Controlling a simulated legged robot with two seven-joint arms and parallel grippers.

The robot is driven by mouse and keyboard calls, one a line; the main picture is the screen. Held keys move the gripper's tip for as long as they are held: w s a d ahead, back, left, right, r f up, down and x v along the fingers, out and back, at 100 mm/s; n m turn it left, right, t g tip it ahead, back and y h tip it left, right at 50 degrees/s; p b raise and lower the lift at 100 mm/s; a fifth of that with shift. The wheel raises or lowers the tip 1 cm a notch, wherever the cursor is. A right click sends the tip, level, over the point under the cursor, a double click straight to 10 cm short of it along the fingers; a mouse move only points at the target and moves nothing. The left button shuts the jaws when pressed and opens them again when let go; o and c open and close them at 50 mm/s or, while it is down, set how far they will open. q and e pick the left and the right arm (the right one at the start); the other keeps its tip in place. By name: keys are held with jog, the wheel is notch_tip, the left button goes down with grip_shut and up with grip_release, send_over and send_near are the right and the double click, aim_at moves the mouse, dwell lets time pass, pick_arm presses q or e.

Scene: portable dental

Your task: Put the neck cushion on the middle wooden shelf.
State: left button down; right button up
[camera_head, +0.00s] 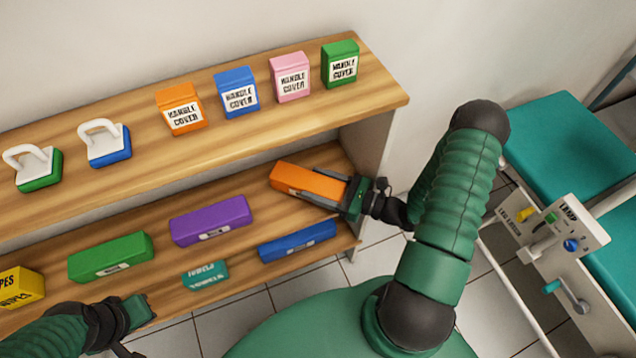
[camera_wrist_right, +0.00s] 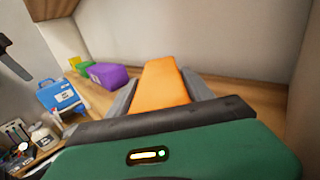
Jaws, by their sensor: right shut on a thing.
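My right gripper (camera_head: 335,190) is shut on a long orange block (camera_head: 300,180) with a pale label along its near side. I cannot tell for sure whether this is the neck cushion. The block is at the right end of the lower visible wooden shelf (camera_head: 215,265), beneath the upper board. In the right wrist view the orange block (camera_wrist_right: 162,85) lies between the grey fingers, above the shelf wood; whether it touches the wood is unclear. My left gripper (camera_head: 138,312) is low at the left, in front of the shelf, apart from the boxes. Its fingers are unclear.
Purple (camera_head: 211,220), green (camera_head: 110,257) and blue (camera_head: 297,241) long boxes lie on the lower visible shelf, with a teal box (camera_head: 205,275) and yellow wipes (camera_head: 20,287). The upper shelf (camera_head: 235,150) holds several handle-cover boxes. A teal dental chair (camera_head: 565,145) stands at right.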

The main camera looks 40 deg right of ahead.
jog(key=shift+f, duration=0.2)
jog(key=o, duration=1.7)
